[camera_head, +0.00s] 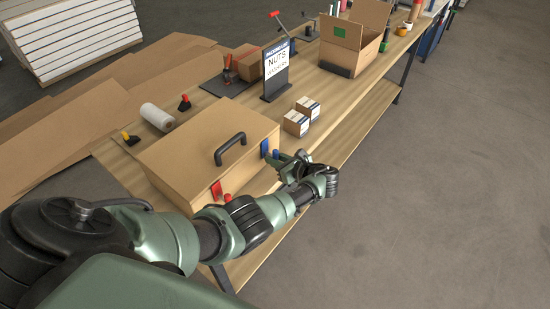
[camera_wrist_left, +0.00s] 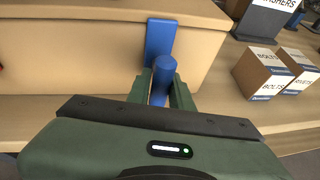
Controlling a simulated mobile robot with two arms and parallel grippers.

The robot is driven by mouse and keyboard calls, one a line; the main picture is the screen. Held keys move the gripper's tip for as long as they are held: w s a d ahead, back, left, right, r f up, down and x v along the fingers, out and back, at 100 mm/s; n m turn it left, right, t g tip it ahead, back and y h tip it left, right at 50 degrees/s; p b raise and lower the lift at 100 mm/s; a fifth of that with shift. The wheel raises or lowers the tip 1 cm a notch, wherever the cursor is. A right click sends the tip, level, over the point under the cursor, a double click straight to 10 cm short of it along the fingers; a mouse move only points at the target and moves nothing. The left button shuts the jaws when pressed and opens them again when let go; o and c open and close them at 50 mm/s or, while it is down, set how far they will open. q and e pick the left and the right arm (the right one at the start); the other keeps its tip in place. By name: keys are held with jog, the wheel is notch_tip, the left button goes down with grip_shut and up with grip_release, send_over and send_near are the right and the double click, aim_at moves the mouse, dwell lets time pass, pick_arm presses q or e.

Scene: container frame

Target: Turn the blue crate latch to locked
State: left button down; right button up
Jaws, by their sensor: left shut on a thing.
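The wooden crate (camera_head: 205,145) stands on the workbench with a black handle on its lid. The blue latch (camera_head: 264,148) is on the crate's front face, toward the right end. It also shows in the left wrist view (camera_wrist_left: 160,38), with its blue knob (camera_wrist_left: 164,68) sticking out toward me. My left gripper (camera_head: 279,157) is at the blue latch, and in the wrist view its green fingers (camera_wrist_left: 162,88) are shut on the knob, one on each side. A red latch (camera_head: 216,190) is on the same face, farther left. My right gripper is not in view.
Two small labelled boxes (camera_head: 302,117) stand on the bench just right of the crate. A NUTS sign (camera_head: 276,70) stands behind them. A white roll (camera_head: 157,117) lies behind the crate. Open floor (camera_head: 430,180) is at the right.

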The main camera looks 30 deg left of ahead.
pick_arm(q)
jog(key=shift+w+r, duration=0.15)
jog(key=c, duration=1.3)
grip_release()
jog(key=v, duration=0.7)
jog(key=shift+d, duration=0.4)
